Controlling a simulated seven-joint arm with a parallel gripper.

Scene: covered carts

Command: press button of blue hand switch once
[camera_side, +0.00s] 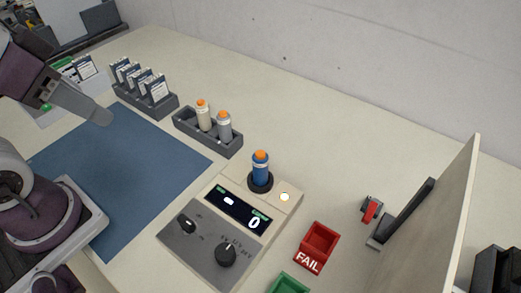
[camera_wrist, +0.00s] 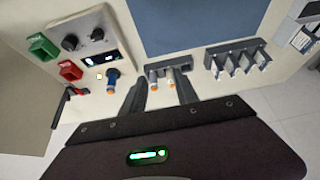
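The blue hand switch (camera_side: 260,172) stands upright in a black round holder on the grey and beige control unit (camera_side: 190,250). Its orange button (camera_side: 260,155) is on top. In the wrist view the blue hand switch (camera_wrist: 112,78) is left of my gripper (camera_wrist: 160,78), whose two dark fingers are apart with nothing held between them. In the side view my gripper (camera_side: 104,118) is over the blue mat, at the upper left, well away from the blue switch. Two more hand switches with orange tops, one cream (camera_side: 204,116) and one grey (camera_side: 224,128), stand in a dark rack.
A display on the unit reads 0. A lit round button (camera_side: 284,197) sits beside the holder. A red FAIL bin (camera_side: 317,246) and a green bin (camera_side: 289,285) are near. A card rack (camera_side: 165,108) stands behind the blue mat (camera_side: 130,170). An upright panel (camera_side: 445,220) bounds the right.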

